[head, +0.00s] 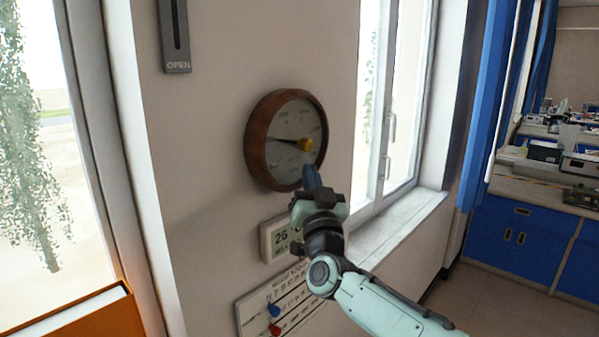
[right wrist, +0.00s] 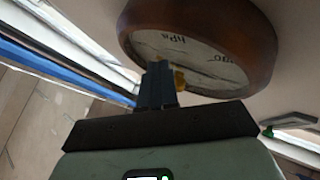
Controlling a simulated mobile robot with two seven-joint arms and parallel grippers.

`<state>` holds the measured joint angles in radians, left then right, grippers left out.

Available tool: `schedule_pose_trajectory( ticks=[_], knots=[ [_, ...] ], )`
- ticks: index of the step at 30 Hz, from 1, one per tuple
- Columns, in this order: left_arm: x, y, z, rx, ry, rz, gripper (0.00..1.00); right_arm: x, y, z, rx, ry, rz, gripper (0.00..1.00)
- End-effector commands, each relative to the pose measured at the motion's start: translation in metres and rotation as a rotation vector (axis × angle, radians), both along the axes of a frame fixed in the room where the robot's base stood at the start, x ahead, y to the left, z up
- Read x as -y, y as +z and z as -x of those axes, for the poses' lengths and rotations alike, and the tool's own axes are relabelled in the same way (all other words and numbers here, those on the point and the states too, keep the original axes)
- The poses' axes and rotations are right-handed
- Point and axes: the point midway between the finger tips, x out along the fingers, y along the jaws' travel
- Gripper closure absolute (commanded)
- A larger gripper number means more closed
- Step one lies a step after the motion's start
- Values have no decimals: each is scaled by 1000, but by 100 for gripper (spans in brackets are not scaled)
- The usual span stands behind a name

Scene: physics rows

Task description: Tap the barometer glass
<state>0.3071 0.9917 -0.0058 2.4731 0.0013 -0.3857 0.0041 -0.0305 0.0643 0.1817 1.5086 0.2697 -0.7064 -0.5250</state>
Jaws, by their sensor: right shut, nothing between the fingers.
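The barometer (head: 260,150) hangs on the wall, round, with a brown wooden rim, a pale dial and a yellow knob (head: 305,145) at its centre. My right gripper (head: 311,172) is shut and empty, its fingertips in front of the lower right part of the dial. In the right wrist view the barometer (right wrist: 262,45) fills the top, its dial marked "hPa". The gripper's blue fingers (right wrist: 157,85) overlap the dial and partly hide the yellow knob. I cannot tell whether the tips touch the glass. My left gripper is not in view.
A grey "OPEN" plate (head: 175,40) is above left. A window with a sill (head: 400,225) lies right, an orange object (head: 90,318) at lower left.

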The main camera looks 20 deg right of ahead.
Motion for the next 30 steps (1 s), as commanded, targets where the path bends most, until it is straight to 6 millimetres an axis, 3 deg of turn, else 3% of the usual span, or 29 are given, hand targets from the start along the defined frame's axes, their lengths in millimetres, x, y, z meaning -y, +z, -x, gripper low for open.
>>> schedule_pose_trajectory(
  ticks=[14,30],
  knots=[
    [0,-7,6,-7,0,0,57,4,-1,9,1,-1,0,100],
    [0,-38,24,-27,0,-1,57,21,-2,51,0,-1,0,100]
  ],
)
